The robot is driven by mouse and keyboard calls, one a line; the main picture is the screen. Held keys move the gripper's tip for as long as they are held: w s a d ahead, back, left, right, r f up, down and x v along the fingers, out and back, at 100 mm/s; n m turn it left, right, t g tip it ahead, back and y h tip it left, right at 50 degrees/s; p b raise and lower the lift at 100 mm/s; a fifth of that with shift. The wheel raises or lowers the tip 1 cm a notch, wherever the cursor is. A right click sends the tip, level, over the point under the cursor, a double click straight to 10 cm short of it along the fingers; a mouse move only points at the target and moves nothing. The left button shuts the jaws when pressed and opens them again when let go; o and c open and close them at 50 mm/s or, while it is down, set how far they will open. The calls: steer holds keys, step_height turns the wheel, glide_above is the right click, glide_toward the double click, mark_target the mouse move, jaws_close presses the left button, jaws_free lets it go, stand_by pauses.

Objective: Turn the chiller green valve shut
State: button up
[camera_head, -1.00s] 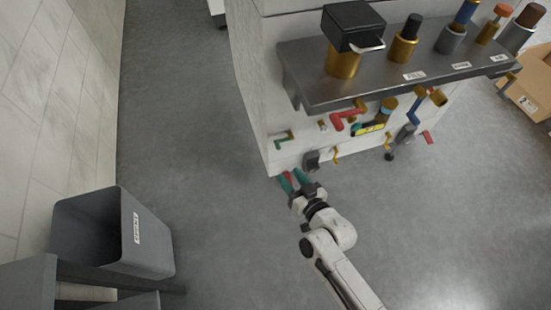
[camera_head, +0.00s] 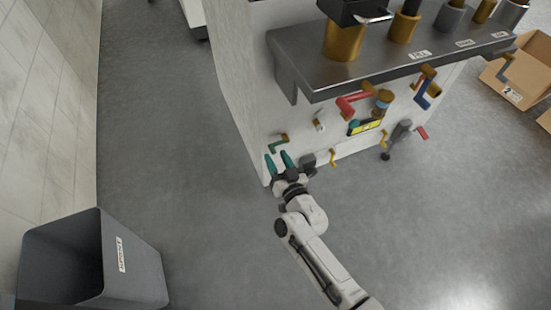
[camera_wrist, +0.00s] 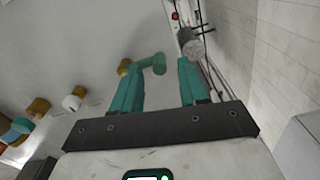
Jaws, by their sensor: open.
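The green valve (camera_head: 277,144) is an L-shaped green handle on a brass stem, low on the white cabinet wall near its left corner. In the wrist view the green handle (camera_wrist: 148,65) comes off its brass stem at the upper left, and its rounded end shows between the fingertips. My gripper (camera_head: 279,156) has teal fingers, spread open and pointing at the wall just below the green valve. In the wrist view the open gripper (camera_wrist: 161,64) holds nothing. I cannot tell whether a finger touches the handle.
A red-handled valve (camera_head: 350,104), a blue-handled valve (camera_head: 422,92) and a small brass handle (camera_head: 333,158) are to the right on the wall. A metal shelf (camera_head: 395,68) juts out above. A grey bin (camera_head: 135,270) stands lower left. The floor (camera_head: 180,150) left of the cabinet is clear.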

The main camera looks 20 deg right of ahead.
steer(key=shift+w, duration=0.85)
jaws_close()
